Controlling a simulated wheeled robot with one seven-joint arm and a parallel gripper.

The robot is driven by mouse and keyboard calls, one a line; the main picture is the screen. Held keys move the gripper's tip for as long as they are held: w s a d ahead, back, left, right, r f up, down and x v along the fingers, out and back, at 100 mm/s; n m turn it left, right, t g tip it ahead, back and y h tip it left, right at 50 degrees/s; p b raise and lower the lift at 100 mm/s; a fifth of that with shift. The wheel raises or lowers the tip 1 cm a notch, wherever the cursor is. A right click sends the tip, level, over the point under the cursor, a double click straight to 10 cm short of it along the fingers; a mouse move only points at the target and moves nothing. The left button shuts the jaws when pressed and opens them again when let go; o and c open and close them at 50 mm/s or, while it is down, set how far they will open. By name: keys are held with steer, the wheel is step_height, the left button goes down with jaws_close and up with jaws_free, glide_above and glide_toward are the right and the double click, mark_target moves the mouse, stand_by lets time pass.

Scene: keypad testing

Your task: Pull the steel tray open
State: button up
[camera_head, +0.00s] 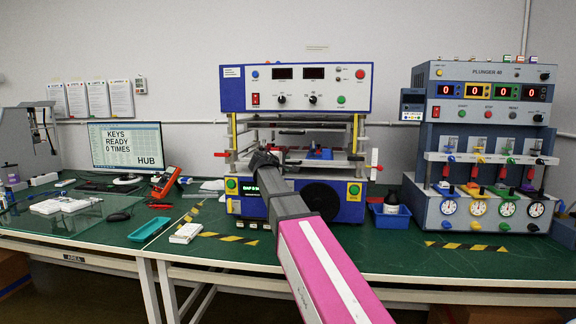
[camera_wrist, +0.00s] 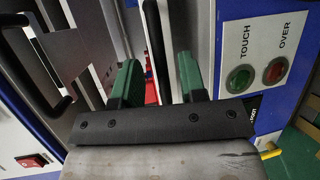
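The steel tray (camera_head: 335,165) sits in the middle bay of the blue and white test machine (camera_head: 342,90), with a blue item (camera_head: 320,153) on it. A grey metal plate shows at upper left in the wrist view (camera_wrist: 90,35); I cannot tell for certain that it is the tray. My gripper (camera_head: 262,158) is at the left front of the bay. In the wrist view, the green fingers of my gripper (camera_wrist: 160,78) stand apart. A dark curved bar, apparently a handle (camera_wrist: 154,45), shows between or just beyond them; contact is unclear. My arm hides part of the machine's front.
TOUCH and OVER buttons (camera_wrist: 255,75) are close to the right of the fingers. A keypad tester with dials (camera_head: 480,150) stands at right. The right front bench (camera_head: 450,262) is clear.

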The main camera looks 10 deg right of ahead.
steer(key=shift+x, duration=1.4)
steer(key=shift+s, duration=0.1)
steer(key=shift+c, duration=0.3)
jaws_close()
steer(key=shift+s, duration=0.15)
